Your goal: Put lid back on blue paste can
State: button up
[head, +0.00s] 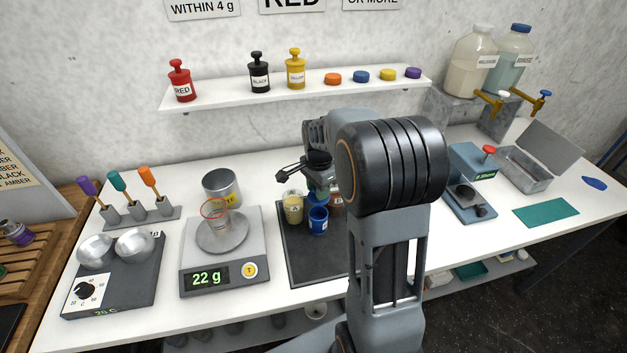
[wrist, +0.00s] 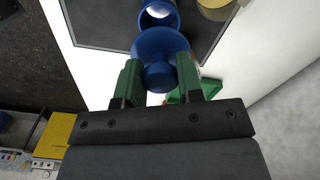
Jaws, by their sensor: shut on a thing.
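The blue paste can (head: 318,222) stands upright on the dark mat in the head view. In the wrist view the can (wrist: 158,14) shows at the top edge with its mouth open. My gripper (wrist: 159,80) has its green fingers shut on the knob of the blue lid (wrist: 160,45). In the head view my gripper (head: 320,184) is over the can, with the lid (head: 318,199) just above its mouth. The lid and can look apart in the wrist view. My arm hides part of the mat to the right.
A cream-coloured can (head: 293,207) stands close to the left of the blue can on the dark mat (head: 304,265). A reddish-brown can is partly hidden behind my arm. A scale (head: 222,252) with a beaker is further left. The shelf (head: 225,107) is behind.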

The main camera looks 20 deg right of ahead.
aim_at(318, 203)
jog(key=shift+s+d+f+b, duration=0.1)
jog(key=shift+f+b, duration=0.35)
jog(key=shift+f, duration=0.1)
jog(key=shift+f+b, duration=1.85)
jog(key=shift+f, duration=0.7)
jog(key=shift+f, duration=0.15)
dwell(0.3)
jog(key=o, duration=1)
jog(key=shift+o, duration=0.3)
jog(key=o, duration=0.4)
